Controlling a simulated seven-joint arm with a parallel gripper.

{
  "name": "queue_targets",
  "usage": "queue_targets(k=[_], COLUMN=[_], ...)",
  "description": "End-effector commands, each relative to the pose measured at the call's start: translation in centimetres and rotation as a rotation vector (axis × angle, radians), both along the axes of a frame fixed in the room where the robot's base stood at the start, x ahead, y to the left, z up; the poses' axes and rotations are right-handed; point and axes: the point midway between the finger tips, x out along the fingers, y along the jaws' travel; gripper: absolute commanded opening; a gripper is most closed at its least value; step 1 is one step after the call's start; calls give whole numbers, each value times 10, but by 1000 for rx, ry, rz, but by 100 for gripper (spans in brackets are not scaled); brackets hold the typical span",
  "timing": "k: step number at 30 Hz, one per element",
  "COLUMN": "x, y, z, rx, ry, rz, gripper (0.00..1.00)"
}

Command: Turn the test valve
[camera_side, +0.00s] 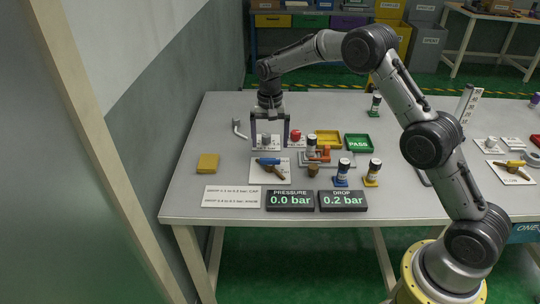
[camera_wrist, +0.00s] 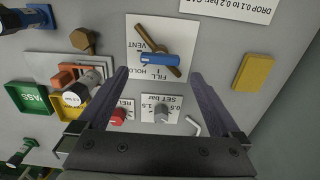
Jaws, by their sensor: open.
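The test valve (camera_side: 268,161) has a blue handle over a brown bar. It lies on a white plate marked FILL, VENT and HOLD in the wrist view (camera_wrist: 155,59), the blue end near HOLD. My gripper (camera_side: 270,143) points down behind the valve in the side view, above the small grey knob on the plate marked SET. In the wrist view my gripper (camera_wrist: 158,73) is open, fingers wide apart, with nothing held. The grey knob (camera_wrist: 162,115) shows between the fingers, and the valve lies just beyond their tips.
A red knob (camera_side: 296,135) stands right of the gripper. A fixture with an orange clamp (camera_side: 326,153), a yellow tray (camera_side: 328,138) and a green PASS tray (camera_side: 358,143) are further right. Displays read pressure 0.0 bar (camera_side: 290,200) and drop 0.2 bar (camera_side: 342,200). A yellow block (camera_side: 208,163) lies left.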

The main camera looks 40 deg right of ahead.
Motion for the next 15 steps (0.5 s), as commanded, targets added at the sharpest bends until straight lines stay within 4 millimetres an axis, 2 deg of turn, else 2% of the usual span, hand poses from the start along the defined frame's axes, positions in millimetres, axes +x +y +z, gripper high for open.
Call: queue_targets(k=[1,6,9,15], x=[-1,-1,-1,0], y=[0,0,0,0], z=[-11,-39,-51,-62], rx=[1,0,0,0], ry=[5,3,3,0], rz=[0,0,0,0], gripper=[100,100,100,100])
